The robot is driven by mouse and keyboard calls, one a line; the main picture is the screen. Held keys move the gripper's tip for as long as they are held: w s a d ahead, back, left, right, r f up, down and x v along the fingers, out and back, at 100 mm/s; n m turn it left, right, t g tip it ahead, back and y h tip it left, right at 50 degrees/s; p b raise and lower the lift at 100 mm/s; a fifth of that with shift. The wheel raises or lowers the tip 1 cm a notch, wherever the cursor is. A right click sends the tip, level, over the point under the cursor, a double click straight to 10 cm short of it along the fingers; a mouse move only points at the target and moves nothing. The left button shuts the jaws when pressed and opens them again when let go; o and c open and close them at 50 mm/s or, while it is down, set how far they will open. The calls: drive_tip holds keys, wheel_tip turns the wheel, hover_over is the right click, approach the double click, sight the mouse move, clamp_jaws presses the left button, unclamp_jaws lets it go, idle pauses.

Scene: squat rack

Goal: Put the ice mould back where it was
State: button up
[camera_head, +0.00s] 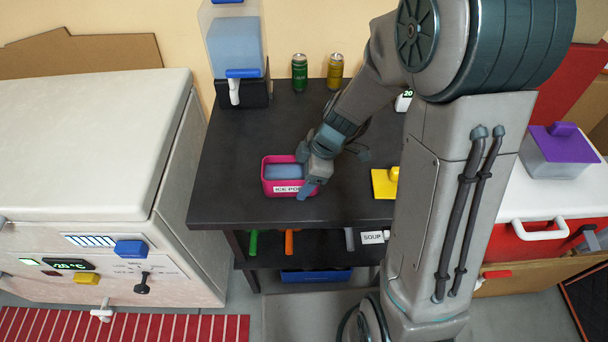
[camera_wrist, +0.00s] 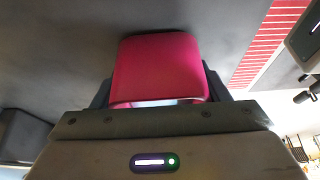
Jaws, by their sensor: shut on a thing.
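The ice mould is a pink open box (camera_head: 267,189) labelled "ICE PO…" with a blue filling inside, in the head view on the dark table, left of its middle. My gripper (camera_head: 306,172) is at its right end, with the fingers closed on it. In the wrist view the pink mould (camera_wrist: 160,68) sits between my two fingers (camera_wrist: 158,97). Part of the mould's right end is hidden by my gripper. I cannot tell whether the mould rests on the table or is held slightly above it.
The dark table (camera_head: 235,150) has free room around the mould. A water dispenser (camera_head: 235,45), a green can (camera_head: 299,72) and a yellow can (camera_head: 335,70) stand at the back. A yellow object (camera_head: 383,184) lies right. A white chest freezer (camera_head: 80,140), lid closed, stands left.

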drive_tip(key=shift+f+b, duration=0.2)
drive_tip(key=shift+b, duration=0.1)
drive_tip(key=o, duration=1.4)
drive_tip(key=shift+r, duration=0.1)
drive_tip(key=shift+r+p, duration=0.25)
drive_tip(key=shift+p, duration=0.15)
drive_tip(key=v, duration=1.1)
drive_tip(key=s+d+r+m+t+h, duration=0.1)
drive_tip(key=s+d+r+m+h, duration=0.1)
drive_tip(key=s+m, duration=0.4)
drive_tip(key=s+d+r+m+t+h+p, duration=0.1)
drive_tip(key=s+d+m, duration=0.4)
drive_tip(key=m, duration=0.6)
drive_tip(key=shift+s+d+r+m+h, duration=0.3)
drive_tip(key=shift+s+r+h, duration=0.3)
drive_tip(key=shift+r, duration=0.2)
